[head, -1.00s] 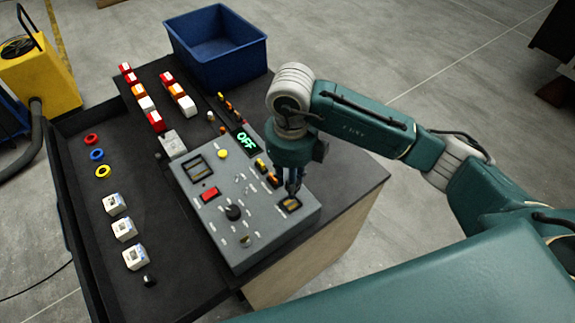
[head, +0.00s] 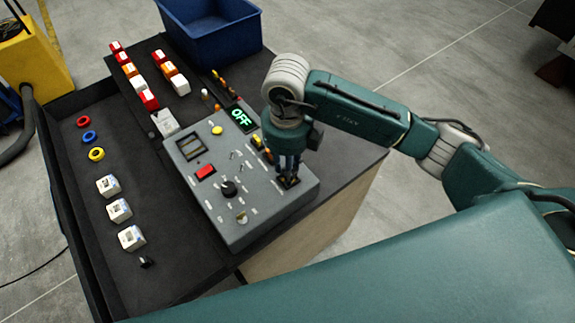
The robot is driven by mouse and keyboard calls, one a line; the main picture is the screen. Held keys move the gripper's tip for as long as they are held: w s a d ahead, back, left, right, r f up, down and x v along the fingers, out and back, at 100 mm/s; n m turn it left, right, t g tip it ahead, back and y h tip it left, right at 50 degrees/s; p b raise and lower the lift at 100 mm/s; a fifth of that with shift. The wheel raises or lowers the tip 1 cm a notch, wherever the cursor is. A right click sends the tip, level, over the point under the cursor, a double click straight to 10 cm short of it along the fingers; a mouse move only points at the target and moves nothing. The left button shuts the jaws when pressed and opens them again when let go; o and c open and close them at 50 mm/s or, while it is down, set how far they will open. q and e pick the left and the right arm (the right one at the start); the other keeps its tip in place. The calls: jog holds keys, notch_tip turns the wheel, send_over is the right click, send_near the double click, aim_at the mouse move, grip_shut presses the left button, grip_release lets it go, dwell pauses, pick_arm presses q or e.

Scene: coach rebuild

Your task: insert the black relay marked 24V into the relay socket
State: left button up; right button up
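The grey control panel (head: 240,218) lies on the dark bench top with a green "OFF" display (head: 241,117). A small square socket with a dark opening (head: 296,183) is at its right corner. My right gripper (head: 288,178) points down at this socket, with its fingertips at or just above it. Something dark shows at the fingertips, but I cannot tell whether it is a relay or the socket's shadow. No 24V marking is readable anywhere. My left gripper is not in view.
A dark tray (head: 87,228) at left holds red, blue and yellow rings, white blocks (head: 119,211) and a small black piece (head: 146,262). Red, orange and white blocks (head: 149,101) stand behind the panel. A blue bin (head: 213,40) is at the back. The bench's right side is clear.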

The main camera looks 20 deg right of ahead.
dwell(0.3)
jog(key=shift+w+a+f+m, duration=0.1)
jog(key=shift+w+m, duration=0.05)
jog(key=shift+m, duration=0.95)
jog(key=shift+f+b, duration=0.75)
jog(key=shift+b, duration=0.15)
dwell(0.9)
jog(key=o, duration=1.1)
